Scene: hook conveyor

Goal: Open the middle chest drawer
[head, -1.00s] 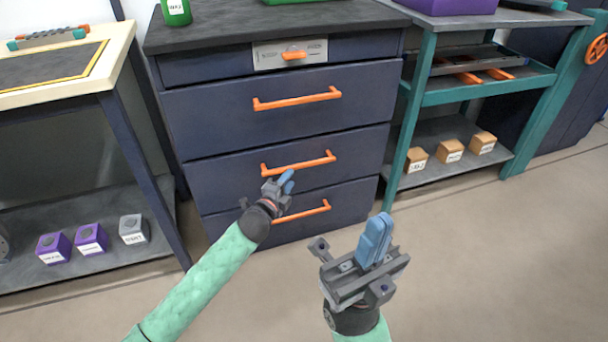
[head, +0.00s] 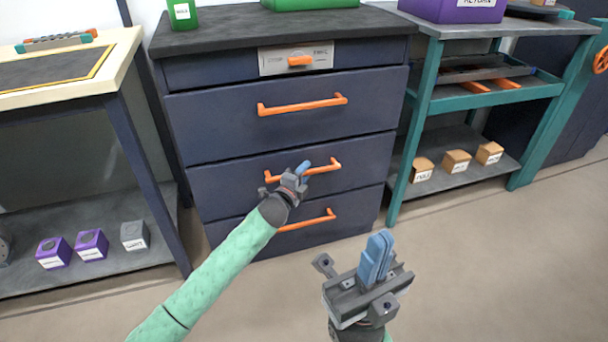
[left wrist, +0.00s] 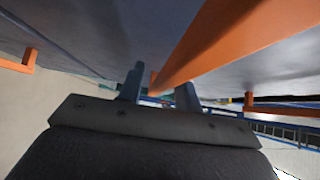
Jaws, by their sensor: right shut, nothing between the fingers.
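The dark blue chest (head: 225,185) stands ahead with stacked drawers, all looking closed. The middle drawer (head: 365,155) has an orange bar handle (head: 328,167). My left gripper (head: 304,168) is at this handle and covers part of it in the head view. In the left wrist view the two fingers (left wrist: 160,90) are apart, and the orange bar (left wrist: 215,40) runs in between them from the upper right. Whether the fingers touch it, I cannot tell. My right gripper (head: 377,258) is shut and empty, in front of the chest at lower right.
Orange handles of the upper drawer (head: 302,104) and lower drawer (head: 308,220) sit above and below. A panel with an orange knob (head: 300,61) is at the top. A teal shelf (head: 425,110) stands right, a cream-topped table (head: 118,60) left. The floor in front is clear.

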